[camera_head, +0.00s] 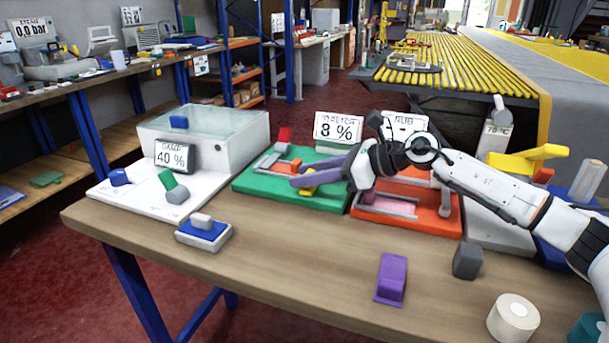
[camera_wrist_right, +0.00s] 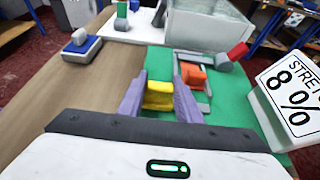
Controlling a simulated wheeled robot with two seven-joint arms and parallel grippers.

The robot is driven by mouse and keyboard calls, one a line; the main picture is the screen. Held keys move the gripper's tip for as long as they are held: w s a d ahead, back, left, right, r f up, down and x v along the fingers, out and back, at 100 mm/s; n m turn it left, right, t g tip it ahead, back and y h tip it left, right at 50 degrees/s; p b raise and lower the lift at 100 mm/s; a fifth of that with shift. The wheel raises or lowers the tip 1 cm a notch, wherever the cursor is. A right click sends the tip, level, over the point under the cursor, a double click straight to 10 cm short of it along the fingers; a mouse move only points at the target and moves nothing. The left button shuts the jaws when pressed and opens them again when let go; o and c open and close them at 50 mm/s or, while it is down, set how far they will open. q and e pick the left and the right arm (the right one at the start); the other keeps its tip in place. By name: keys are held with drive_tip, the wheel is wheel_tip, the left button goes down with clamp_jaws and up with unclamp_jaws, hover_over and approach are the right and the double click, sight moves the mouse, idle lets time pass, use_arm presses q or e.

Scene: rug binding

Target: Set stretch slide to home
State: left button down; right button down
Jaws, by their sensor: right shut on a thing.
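A green board (camera_head: 250,190) lies on the table with a sign reading STRETCH 8 % (camera_head: 338,128) behind it. On the board are grey rails, an orange block (camera_head: 296,165) and a yellow block (camera_head: 308,191). My right gripper (camera_head: 299,182) is low over the board with its purple fingers around the yellow block. In the right wrist view the yellow block (camera_wrist_right: 157,96) sits between the two fingers, and the orange block (camera_wrist_right: 194,76) is just outside the right finger. I cannot read which block is the stretch slide. My left gripper is out of view.
A red-orange board (camera_head: 430,222) stands right of the green one, partly behind my arm. A white clamp unit (camera_head: 205,140) with a 40 % sign is at left.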

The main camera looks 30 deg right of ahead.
drive_tip(key=c, duration=1.7)
unclamp_jaws()
drive_tip(key=shift+w+a+r, duration=0.1)
drive_tip(key=shift+r, duration=0.05)
drive_tip(key=o, duration=0.4)
drive_tip(key=shift+w, duration=0.15)
